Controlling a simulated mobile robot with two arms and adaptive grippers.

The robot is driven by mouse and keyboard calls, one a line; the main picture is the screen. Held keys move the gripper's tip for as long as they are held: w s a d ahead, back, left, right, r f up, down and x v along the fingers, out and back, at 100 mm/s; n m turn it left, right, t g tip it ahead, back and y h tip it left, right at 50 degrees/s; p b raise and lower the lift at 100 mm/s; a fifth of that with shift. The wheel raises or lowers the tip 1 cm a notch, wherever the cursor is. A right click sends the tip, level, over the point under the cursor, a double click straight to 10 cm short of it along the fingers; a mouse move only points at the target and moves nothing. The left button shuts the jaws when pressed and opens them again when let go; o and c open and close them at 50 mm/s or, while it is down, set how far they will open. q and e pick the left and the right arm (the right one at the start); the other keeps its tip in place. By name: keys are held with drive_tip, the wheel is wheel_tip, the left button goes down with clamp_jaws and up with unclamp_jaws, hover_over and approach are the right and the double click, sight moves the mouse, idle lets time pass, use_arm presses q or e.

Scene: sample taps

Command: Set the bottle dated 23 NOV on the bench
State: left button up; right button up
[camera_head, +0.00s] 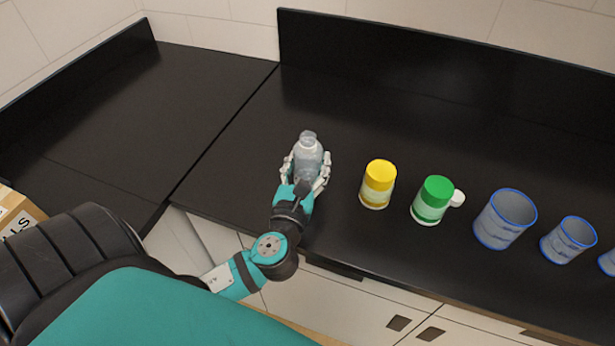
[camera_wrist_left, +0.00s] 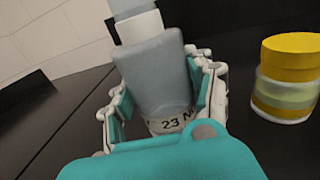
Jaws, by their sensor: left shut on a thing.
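A clear grey bottle (camera_head: 308,157) stands upright at the black bench (camera_head: 240,150), near its front edge. My left gripper (camera_head: 305,172) is shut around it, with a finger on each side. In the left wrist view the bottle (camera_wrist_left: 158,75) leans a little in the picture, and its label (camera_wrist_left: 172,122) reads "23 N", the rest hidden by my gripper (camera_wrist_left: 165,100). I cannot tell whether the bottle's base touches the bench. My right gripper is not in view.
To the right stand a yellow-lidded jar (camera_head: 378,184), a green-lidded jar (camera_head: 433,199) with a small white cap (camera_head: 457,198) beside it, and several blue-rimmed beakers (camera_head: 504,219). The bench behind and left of the bottle is clear. A cardboard box (camera_head: 18,211) is at the left edge.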

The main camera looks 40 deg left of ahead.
sight(307, 176)
use_arm(q)
drive_tip(key=f+b, duration=0.1)
drive_tip(key=f, duration=0.3)
drive_tip(key=shift+a+f, duration=0.1)
drive_tip(key=shift+a, duration=0.1)
drive_tip(key=o, duration=1.5)
drive_tip(key=shift+f, duration=0.1)
drive_tip(key=shift+c, duration=0.2)
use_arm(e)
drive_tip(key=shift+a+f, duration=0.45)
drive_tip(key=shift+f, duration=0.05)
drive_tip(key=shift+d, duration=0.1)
use_arm(q)
drive_tip(key=shift+r, duration=0.2)
drive_tip(key=b+v, duration=0.2)
drive_tip(key=v, duration=0.8)
drive_tip(key=shift+s+d+f+b, duration=0.15)
drive_tip(key=shift+s+d+b, duration=0.05)
drive_tip(key=shift+s+b, duration=0.15)
drive_tip(key=shift+s+d, duration=0.25)
drive_tip(key=shift+s, duration=0.35)
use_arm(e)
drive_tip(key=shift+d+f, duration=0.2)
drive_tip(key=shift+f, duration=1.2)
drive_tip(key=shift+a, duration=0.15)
